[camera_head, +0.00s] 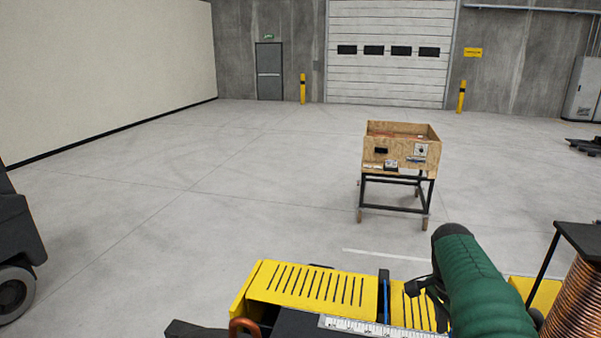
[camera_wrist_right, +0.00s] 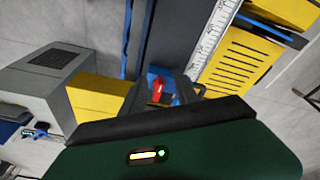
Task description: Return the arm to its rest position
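My right arm (camera_head: 478,285), with a green sleeve, comes in from the lower right of the head view. Its dark gripper (camera_head: 428,287) is over the yellow slotted machine. In the right wrist view the green wrist housing and a black bar fill the bottom. A bent copper tube end (camera_head: 245,325) shows at the bottom of the head view. A copper coil (camera_head: 577,305) stands at the lower right, beside the arm. My left gripper is out of view.
The yellow machine (camera_head: 310,287) carries a white ruler strip (camera_head: 370,328). A red handle (camera_wrist_right: 158,88) lies beyond my wrist. A wooden crate on a black wheeled stand (camera_head: 370,190) is farther off. A dark wheeled vehicle (camera_head: 15,235) is at left. The floor between is clear.

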